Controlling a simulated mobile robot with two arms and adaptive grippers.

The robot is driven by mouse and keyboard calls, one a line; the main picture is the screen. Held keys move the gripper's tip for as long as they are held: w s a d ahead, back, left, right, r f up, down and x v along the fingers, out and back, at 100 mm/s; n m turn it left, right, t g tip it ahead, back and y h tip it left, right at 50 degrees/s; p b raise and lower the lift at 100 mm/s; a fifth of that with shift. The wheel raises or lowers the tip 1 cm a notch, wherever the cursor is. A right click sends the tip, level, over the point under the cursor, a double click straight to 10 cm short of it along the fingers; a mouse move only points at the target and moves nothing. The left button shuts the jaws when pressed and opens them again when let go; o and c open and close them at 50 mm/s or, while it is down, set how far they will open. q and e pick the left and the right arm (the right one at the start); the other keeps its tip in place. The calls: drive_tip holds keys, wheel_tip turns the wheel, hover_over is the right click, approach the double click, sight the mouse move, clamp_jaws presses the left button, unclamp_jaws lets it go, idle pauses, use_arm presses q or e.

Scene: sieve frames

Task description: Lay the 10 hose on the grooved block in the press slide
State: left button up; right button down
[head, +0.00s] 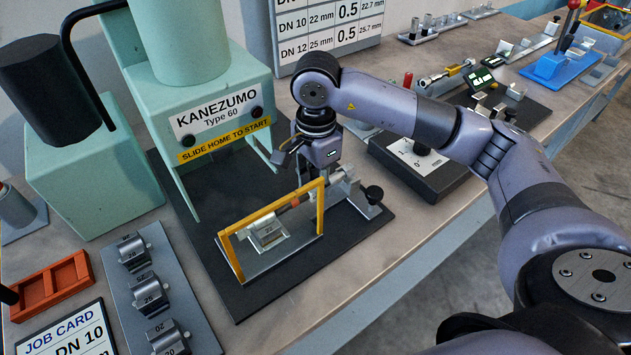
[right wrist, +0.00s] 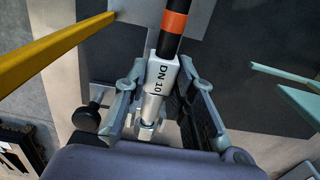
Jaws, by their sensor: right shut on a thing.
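My right gripper (head: 336,178) is shut on the silver end fitting, marked DN 10, of the black hose (right wrist: 169,46). The hose has an orange band (head: 295,203) and points left through the yellow frame (head: 322,208). The grooved block (head: 268,236) is a small silver block sitting on the press slide (head: 285,258), inside the yellow frame. The hose's far end is near the block's upper right; I cannot tell whether it touches the groove. In the right wrist view my gripper (right wrist: 162,98) has a finger on each side of the fitting. My left gripper is not in view.
The green press (head: 205,95) stands behind the slide. A rack (head: 150,290) of several numbered silver dies, an orange tray (head: 50,285) and a job card (head: 65,335) reading DN 10 lie at left. A dark gauge base (head: 425,172) stands right of the slide.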

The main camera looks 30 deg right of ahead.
drive_tip(key=shift+f, duration=0.25)
drive_tip(key=c, duration=1.2)
unclamp_jaws()
drive_tip(key=shift+c, duration=0.2)
wheel_tip(320, 180, up, 12)
